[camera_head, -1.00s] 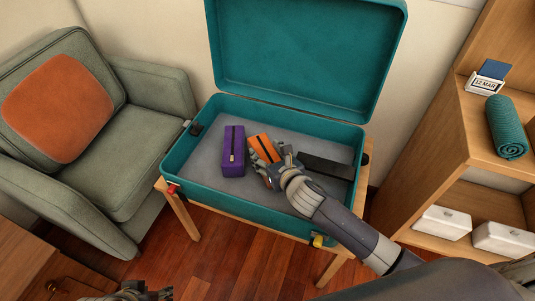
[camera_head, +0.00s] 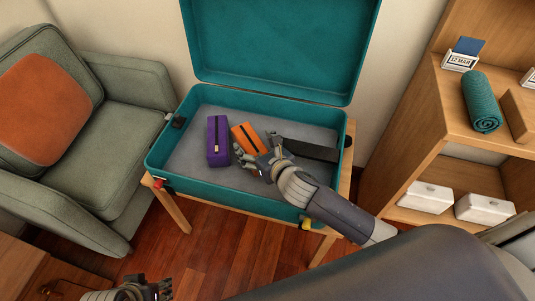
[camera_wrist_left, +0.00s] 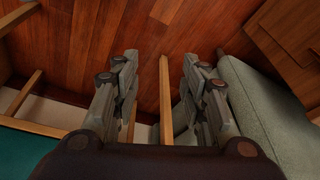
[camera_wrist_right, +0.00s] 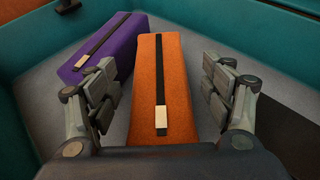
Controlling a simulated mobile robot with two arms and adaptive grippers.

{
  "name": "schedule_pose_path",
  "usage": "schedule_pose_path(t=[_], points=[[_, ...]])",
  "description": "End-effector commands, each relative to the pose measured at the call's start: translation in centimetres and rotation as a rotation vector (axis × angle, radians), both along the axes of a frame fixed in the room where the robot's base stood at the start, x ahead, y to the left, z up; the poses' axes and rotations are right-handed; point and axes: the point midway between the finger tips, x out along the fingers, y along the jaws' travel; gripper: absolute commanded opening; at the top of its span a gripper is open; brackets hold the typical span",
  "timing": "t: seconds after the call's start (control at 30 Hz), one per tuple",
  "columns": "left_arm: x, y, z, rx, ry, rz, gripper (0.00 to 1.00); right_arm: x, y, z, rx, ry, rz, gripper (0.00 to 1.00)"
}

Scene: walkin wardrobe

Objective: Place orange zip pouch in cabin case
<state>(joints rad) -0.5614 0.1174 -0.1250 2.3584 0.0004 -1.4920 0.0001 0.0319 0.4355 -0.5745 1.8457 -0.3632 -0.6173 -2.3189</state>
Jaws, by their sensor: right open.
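The orange zip pouch (camera_head: 249,138) lies on the grey floor of the open teal cabin case (camera_head: 163,142), to the right of a purple pouch (camera_head: 218,141). In the right wrist view the orange pouch (camera_wrist_right: 160,85) lies between the spread fingers, with a gap on each side. My right gripper (camera_head: 252,160) is open, just at the near end of the orange pouch. My left gripper (camera_wrist_left: 165,95) is open and empty over the wooden floor; it shows partly at the bottom left of the head view (camera_head: 145,290).
A black item (camera_head: 305,149) lies in the case's right side. The case stands on a wooden stand (camera_head: 177,208). A green armchair (camera_head: 110,140) with an orange cushion (camera_head: 45,97) is at left. A shelf at right holds a teal roll (camera_head: 482,102) and white boxes (camera_head: 427,196).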

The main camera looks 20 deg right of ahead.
Motion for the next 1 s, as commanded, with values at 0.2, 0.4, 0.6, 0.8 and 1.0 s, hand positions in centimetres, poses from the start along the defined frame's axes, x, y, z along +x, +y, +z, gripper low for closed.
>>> schedule_pose_path(t=[0.2, 0.4, 0.6, 0.8, 1.0], points=[[0.5, -0.2, -3.3, 0.000, 0.021, -0.002, 0.40, -3.7, -0.7, 1.7, -0.002, 0.003, 0.002, 0.75], [0.7, -0.2, -5.9, 0.001, 0.032, -0.006, 0.40, -6.7, -1.3, 2.9, -0.003, 0.002, 0.000, 0.75], [0.6, -0.3, -7.3, 0.002, 0.040, -0.007, 0.40, -8.2, -1.6, 3.6, -0.001, 0.000, -0.001, 0.75], [0.6, -0.3, -7.6, 0.002, 0.040, -0.007, 0.40, -8.5, -1.7, 3.6, 0.000, 0.000, -0.001, 0.75], [0.6, -0.3, -7.6, 0.002, 0.040, -0.007, 0.40, -8.4, -1.7, 3.6, 0.000, 0.000, -0.001, 0.75]])
